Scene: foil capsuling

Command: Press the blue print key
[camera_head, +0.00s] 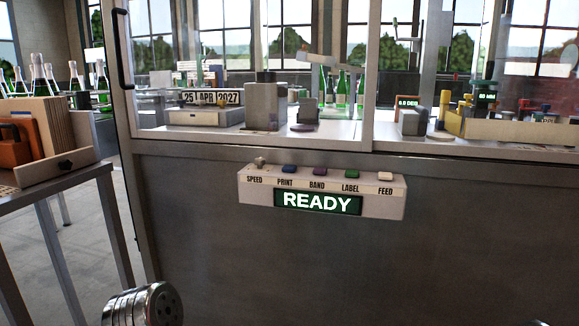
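The blue print key (289,169) sits on the top edge of a grey control box (245,189), above the word PRINT. It is second from the left, between the speed knob (260,162) and the purple band key (319,171). The green label key (352,174) and the pale feed key (385,177) are further right. The green display (317,203) reads READY. A metal part of my own arm shows at the bottom left edge, well below and left of the box. No fingers of either gripper show, and nothing touches the keys.
The box is mounted on a dark metal panel (300,270) below a windowed machine. Behind the glass are a date sign (211,97) and green bottles (341,90). A side table with a wooden rack (50,130) stands at the left. The space before the keys is clear.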

